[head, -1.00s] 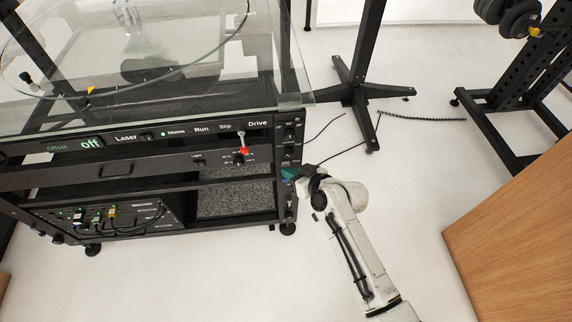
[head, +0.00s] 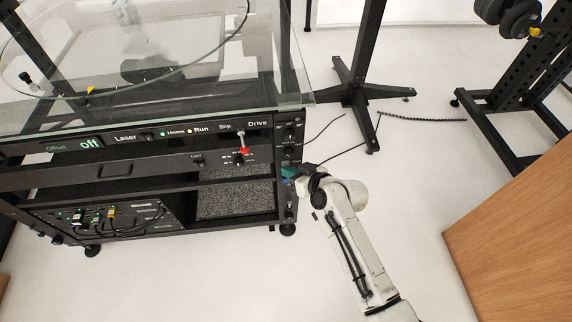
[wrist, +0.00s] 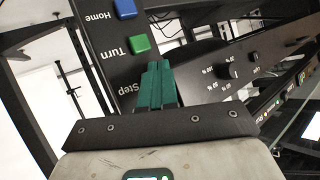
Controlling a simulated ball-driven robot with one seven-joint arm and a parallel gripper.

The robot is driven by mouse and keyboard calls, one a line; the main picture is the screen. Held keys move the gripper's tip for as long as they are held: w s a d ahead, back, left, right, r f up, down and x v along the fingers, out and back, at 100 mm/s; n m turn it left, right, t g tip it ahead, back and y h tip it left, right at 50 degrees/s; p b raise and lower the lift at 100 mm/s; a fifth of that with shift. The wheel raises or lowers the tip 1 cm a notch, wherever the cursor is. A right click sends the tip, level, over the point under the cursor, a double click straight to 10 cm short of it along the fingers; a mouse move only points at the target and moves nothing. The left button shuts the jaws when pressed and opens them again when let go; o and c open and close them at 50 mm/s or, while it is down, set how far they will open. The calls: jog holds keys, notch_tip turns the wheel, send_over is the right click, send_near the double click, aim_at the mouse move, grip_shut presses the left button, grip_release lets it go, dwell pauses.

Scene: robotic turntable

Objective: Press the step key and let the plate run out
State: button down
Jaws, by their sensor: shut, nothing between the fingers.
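In the wrist view a dark key panel carries a blue key (wrist: 125,9) labelled Home and a green key (wrist: 139,44) labelled Turn. The Step label (wrist: 129,89) shows below them; the step key itself is hidden behind my teal fingers. My gripper (wrist: 155,68) is shut and empty, its tips at the panel where the step key belongs; I cannot tell how far the key is pressed. In the head view my gripper (head: 288,172) is at the cabinet's right front corner. The round plate (head: 205,68) lies under the glass top. The Run lamp (head: 189,131) and green Home lamp (head: 163,134) are lit.
A red-tipped drive lever (head: 244,150) stands out from the cabinet front, left of my gripper. A black stand (head: 357,90) and cables are behind right. A wooden surface (head: 520,235) is at the right.

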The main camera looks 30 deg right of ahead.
jog(key=shift+s+a+p, duration=0.25)
jog(key=shift+s+p, duration=0.05)
jog(key=shift+s, duration=0.55)
jog(key=shift+s+a+p, duration=0.25)
jog(key=shift+s+p, duration=0.15)
jog(key=shift+s, duration=0.35)
jog(key=shift+s+a+p, duration=0.25)
jog(key=shift+s+p, duration=0.1)
jog(key=shift+s, duration=0.45)
jog(key=shift+s+a+p, duration=0.25)
jog(key=shift+s+p, duration=0.15)
jog(key=shift+s, duration=0.35)
dwell(1.7)
jog(key=s+m+p, duration=0.1)
jog(key=m+p, duration=0.1)
jog(key=m, duration=0.4)
jog(key=s+a+m+p, duration=0.1)
jog(key=m+p, duration=0.2)
jog(key=m, duration=0.3)
jog(key=s+m+p, duration=0.1)
jog(key=m+p, duration=0.1)
jog(key=m, duration=0.4)
jog(key=shift+s+a+r+m+y, duration=0.1)
jog(key=shift+s+a+m+y, duration=0.1)
jog(key=shift+s+m+y, duration=0.1)
